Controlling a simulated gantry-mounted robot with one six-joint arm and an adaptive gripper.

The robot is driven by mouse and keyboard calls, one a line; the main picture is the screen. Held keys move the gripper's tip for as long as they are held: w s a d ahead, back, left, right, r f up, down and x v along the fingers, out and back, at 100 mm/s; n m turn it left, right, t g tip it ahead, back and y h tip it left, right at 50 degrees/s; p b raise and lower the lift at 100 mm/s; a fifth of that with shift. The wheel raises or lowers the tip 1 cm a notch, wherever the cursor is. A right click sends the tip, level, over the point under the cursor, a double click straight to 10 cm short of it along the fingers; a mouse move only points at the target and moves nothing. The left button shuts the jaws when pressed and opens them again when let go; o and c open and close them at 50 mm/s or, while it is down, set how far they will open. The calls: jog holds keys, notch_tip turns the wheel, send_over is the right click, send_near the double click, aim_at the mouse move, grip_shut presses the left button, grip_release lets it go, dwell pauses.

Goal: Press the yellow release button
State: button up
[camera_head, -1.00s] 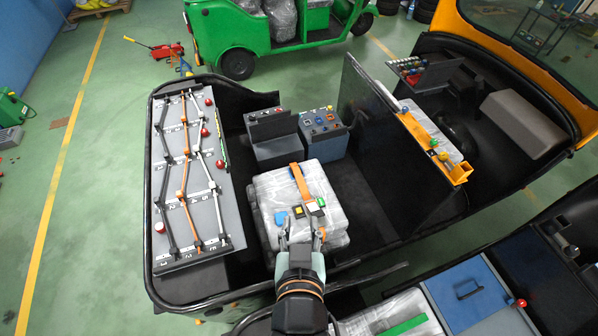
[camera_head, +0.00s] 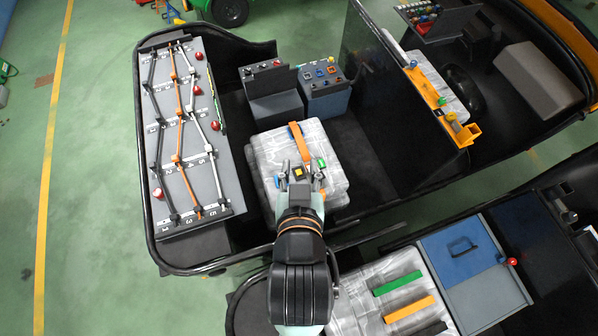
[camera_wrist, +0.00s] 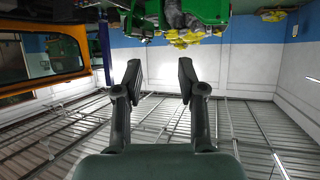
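A small dark block with a yellow-orange square top (camera_head: 299,172) lies over the plastic-wrapped seat in the head view. I cannot tell whether this is the release button. My gripper (camera_head: 300,179) is in front of and around it in that view, its fingers on either side. Height and contact cannot be told. In the wrist view my gripper (camera_wrist: 159,80) has its fingers apart with nothing between them. No button shows there. Another small yellow piece (camera_head: 451,116) is on the orange bracket (camera_head: 464,132) at the right.
The wrapped seat (camera_head: 265,150) carries an orange strap (camera_head: 300,141), a blue piece (camera_head: 281,181) and a green piece (camera_head: 321,163). A grey wire board (camera_head: 225,185) is at left. Two control boxes (camera_head: 273,95) (camera_head: 326,90) stand behind. A black partition (camera_head: 372,110) rises at right.

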grip_shut()
dwell(1.2)
